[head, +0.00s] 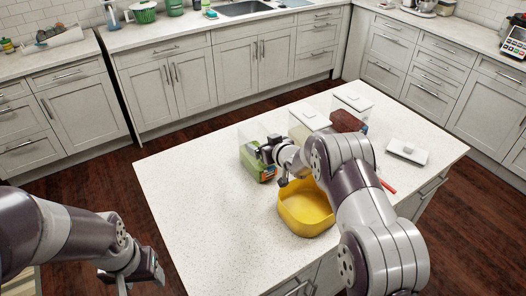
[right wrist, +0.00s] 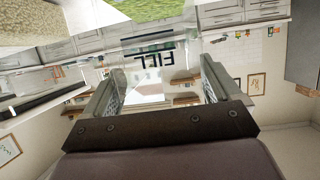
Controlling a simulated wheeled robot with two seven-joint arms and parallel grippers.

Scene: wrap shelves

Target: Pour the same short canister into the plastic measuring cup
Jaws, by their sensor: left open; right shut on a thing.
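My right gripper (head: 268,153) is shut on a clear container (head: 252,160) with green and a little orange at its base, at the island's far left. In the right wrist view the clear wall with the upside-down word "FILL" (right wrist: 160,58) shows between my right fingers. I cannot tell whether it is the short canister or the measuring cup. A clear canister with a white lid (head: 308,119) stands behind my right arm, and another white-lidded one (head: 352,101) stands further right. My left gripper (head: 140,284) is open and empty, left of the island.
A yellow open tub (head: 305,210) sits on the white island (head: 205,200), partly under my right arm. A dark red-brown block (head: 347,121), a white flat item (head: 407,151) and a red stick (head: 387,187) lie to the right. The island's left part is clear.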

